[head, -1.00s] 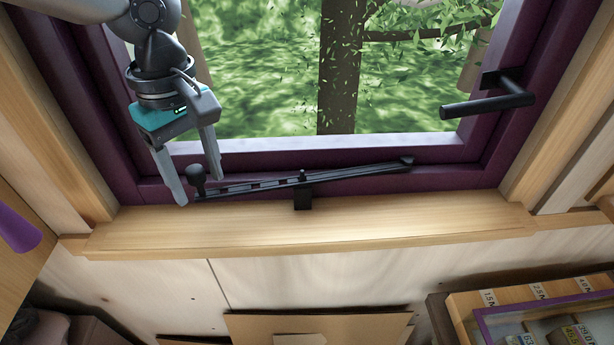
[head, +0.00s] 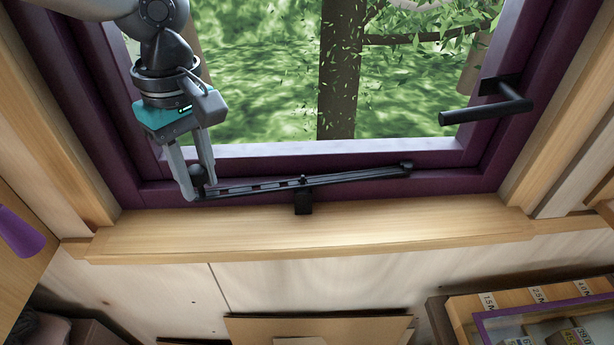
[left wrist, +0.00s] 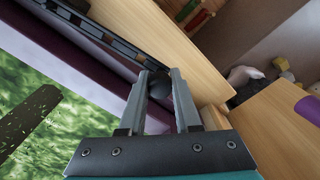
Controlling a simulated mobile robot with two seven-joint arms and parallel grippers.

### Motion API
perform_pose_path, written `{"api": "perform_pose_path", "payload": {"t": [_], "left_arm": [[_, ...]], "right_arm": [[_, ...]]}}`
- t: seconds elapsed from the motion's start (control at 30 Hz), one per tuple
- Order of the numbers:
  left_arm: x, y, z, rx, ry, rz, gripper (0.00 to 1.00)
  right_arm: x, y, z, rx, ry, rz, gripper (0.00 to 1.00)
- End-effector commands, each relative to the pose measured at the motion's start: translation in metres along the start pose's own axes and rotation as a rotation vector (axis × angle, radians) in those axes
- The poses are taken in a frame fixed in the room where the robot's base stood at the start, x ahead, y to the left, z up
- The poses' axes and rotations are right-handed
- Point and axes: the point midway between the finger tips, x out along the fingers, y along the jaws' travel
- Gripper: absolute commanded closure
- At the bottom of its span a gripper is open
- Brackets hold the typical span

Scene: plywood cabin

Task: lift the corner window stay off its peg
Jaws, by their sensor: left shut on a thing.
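The black window stay (head: 265,186) lies along the bottom of the purple window frame in the head view. Its bar still passes over the small peg (head: 303,181) on a black bracket near its middle. The pivot end is at the right (head: 406,167). My left gripper (head: 196,190) is shut on the round knob at the stay's left end. In the left wrist view the dark knob (left wrist: 160,86) sits between the two fingers, and the slotted bar (left wrist: 95,32) runs to the upper left. My right gripper is in neither view.
A black window handle (head: 488,104) sticks out from the right side of the frame. The wooden sill (head: 310,231) below is clear. A wooden case with a purple edge (head: 540,312) stands at the lower right.

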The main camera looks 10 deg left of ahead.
Motion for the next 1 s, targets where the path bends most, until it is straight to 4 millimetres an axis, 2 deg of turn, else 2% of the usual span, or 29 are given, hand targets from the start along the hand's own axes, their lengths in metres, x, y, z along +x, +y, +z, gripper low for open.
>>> {"api": "perform_pose_path", "payload": {"t": [0.63,1.0], "left_arm": [[-0.046,0.007,0.006,0.002,0.088,-0.108,1.00],[-0.051,0.008,0.007,-0.001,0.101,-0.123,1.00]], "right_arm": [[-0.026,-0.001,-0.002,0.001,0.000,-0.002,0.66],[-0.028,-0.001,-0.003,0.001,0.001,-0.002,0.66]]}}
